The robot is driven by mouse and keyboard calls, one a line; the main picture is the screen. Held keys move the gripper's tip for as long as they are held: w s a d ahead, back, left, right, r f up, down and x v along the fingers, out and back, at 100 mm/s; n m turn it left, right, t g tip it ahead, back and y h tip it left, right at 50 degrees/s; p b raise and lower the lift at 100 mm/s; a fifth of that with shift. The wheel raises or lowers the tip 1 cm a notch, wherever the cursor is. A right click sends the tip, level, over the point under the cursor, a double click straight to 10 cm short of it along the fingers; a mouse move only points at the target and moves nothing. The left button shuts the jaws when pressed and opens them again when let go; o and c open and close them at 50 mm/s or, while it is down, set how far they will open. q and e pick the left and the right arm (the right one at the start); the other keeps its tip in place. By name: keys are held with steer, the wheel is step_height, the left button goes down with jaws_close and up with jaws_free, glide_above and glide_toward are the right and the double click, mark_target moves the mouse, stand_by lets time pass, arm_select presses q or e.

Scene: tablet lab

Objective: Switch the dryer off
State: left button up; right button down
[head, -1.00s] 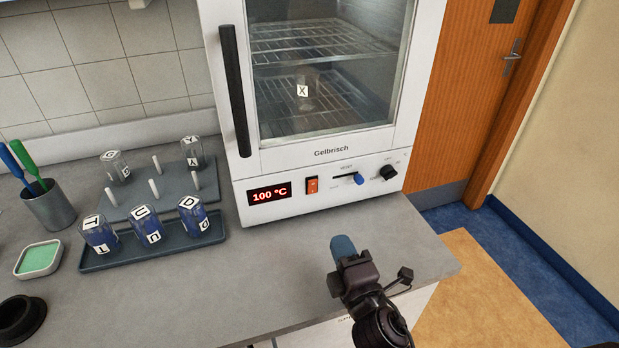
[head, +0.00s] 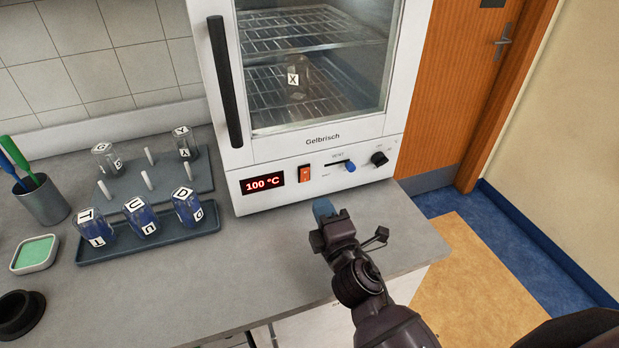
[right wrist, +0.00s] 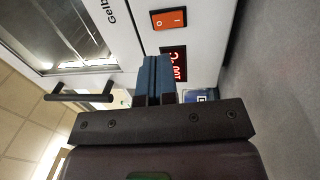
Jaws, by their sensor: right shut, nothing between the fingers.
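The dryer (head: 322,160) is a white oven with a glass door, a black handle (head: 224,82) and a red display (head: 262,183) reading 100 °C. Its orange-red rocker switch (head: 305,174) sits right of the display and also shows in the right wrist view (right wrist: 168,19). A slider with a blue knob (head: 350,166) and a black dial (head: 379,159) are further right. My right gripper (head: 323,207) is shut and empty, in front of the panel and below the switch, apart from it. In the right wrist view its blue fingers (right wrist: 154,76) are together. My left gripper is not in view.
A jar marked X (head: 295,80) stands inside the dryer. Left on the grey bench (head: 200,285) are a tray (head: 92,255) with blue-filled jars, a peg rack with clear jars (head: 106,158), a cup with brushes (head: 42,203) and a green pad (head: 35,253).

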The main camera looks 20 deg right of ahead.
mark_target(306, 172)
steer(key=w, duration=0.4)
steer(key=w+r, duration=0.1)
steer(key=w, duration=0.2)
steer(key=shift+w+a+p, duration=0.1)
steer(key=shift+a+p, duration=0.05)
steer(key=shift+p, duration=0.25)
steer(key=shift+w, duration=0.5)
steer(key=shift+w+r, duration=0.15)
steer(key=shift+w, duration=0.05)
steer(key=shift+s, duration=0.1)
steer(key=shift+s, duration=0.1)
